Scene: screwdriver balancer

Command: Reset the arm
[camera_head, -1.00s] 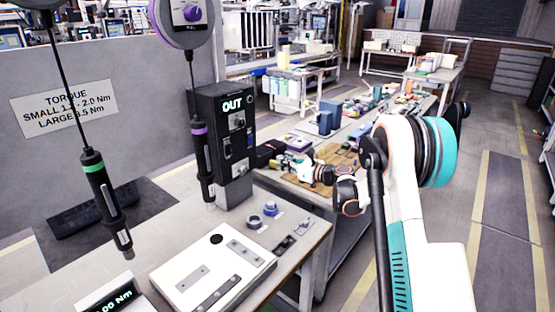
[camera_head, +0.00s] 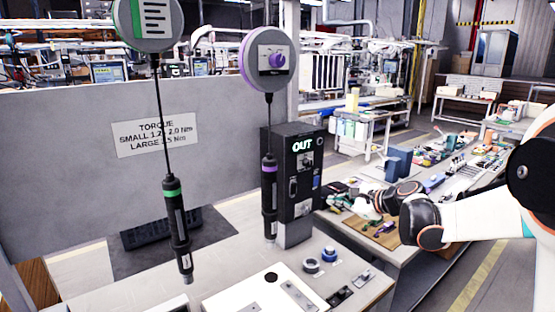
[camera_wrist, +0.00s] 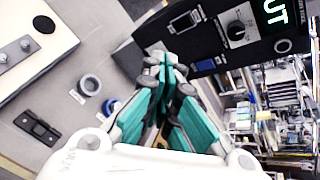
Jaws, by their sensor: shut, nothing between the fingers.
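My gripper (camera_wrist: 162,66) shows in the wrist view with its teal fingers closed together and nothing between them. Beyond its tips is the black box marked OUT (camera_wrist: 235,35). In the head view my arm reaches in from the right edge, and its end lies right of the same black box (camera_head: 302,165), over the workbench area. The fingers are small and hard to make out there. Two screwdrivers hang on cables from balancers, one with a green band (camera_head: 177,232) and one with a purple band (camera_head: 270,200). Both are left of my arm and apart from it.
A white plate fixture (camera_head: 250,294), two ring-shaped parts (camera_head: 311,265) and small dark blocks (camera_head: 340,296) lie on the near table. A grey panel with a torque sign (camera_head: 155,135) stands behind. A cluttered bench (camera_head: 440,195) runs behind my arm. Floor shows at the right.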

